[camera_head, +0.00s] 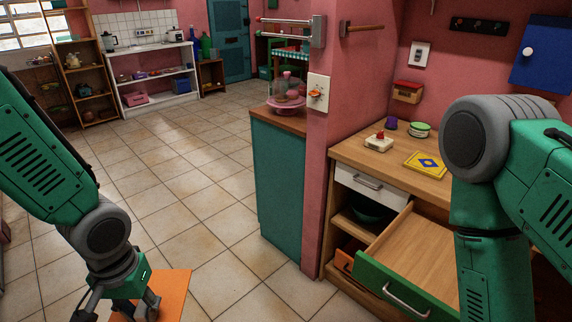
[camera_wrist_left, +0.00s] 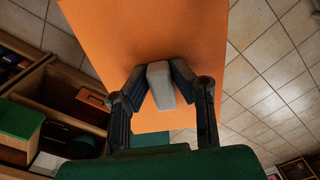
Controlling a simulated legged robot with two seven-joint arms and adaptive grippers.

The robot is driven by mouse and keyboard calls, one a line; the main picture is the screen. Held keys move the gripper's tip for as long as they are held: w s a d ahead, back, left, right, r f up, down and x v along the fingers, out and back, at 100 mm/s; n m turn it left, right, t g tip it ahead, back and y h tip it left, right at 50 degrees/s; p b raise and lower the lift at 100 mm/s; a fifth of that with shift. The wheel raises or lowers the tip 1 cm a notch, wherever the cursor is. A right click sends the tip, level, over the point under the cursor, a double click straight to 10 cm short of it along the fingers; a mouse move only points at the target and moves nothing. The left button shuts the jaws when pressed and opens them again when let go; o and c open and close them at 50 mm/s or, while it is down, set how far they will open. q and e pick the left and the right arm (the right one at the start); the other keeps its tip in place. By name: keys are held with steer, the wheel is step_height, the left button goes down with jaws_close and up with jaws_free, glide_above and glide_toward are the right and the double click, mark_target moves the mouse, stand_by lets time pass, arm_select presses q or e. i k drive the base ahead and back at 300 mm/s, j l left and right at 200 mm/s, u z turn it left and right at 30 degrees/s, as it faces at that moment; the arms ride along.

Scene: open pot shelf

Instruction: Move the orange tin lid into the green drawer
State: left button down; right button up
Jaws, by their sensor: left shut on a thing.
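The orange tin lid (camera_head: 175,287) is a flat orange panel with a grey block handle (camera_wrist_left: 160,86). My left gripper (camera_head: 136,308) is shut on that handle, with one finger on each side. The lid is held over the tiled floor at the bottom left of the head view. It also fills the upper middle of the left wrist view (camera_wrist_left: 150,30). The green drawer (camera_head: 388,290) is pulled open at the lower right, and its visible wooden inside is empty. My lid and gripper are well left of it, apart from it. My right arm partly covers the drawer's right side; its gripper is out of sight.
A pink wall post (camera_head: 318,180) and teal cabinet (camera_head: 280,190) stand between. The tiled floor is clear.

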mark_target(434, 256)
steer(key=l+z, duration=0.25)
steer(key=z, duration=0.25)
steer(key=i+l+z, duration=0.15)
steer(key=z, duration=0.35)
steer(key=i+l+z, duration=0.1)
steer(key=l+z, duration=0.2)
steer(key=z, duration=0.15)
steer(key=i+l, duration=0.15)
steer(key=i, duration=0.2)
steer(key=i+l, duration=0.15)
steer(key=i, duration=0.25)
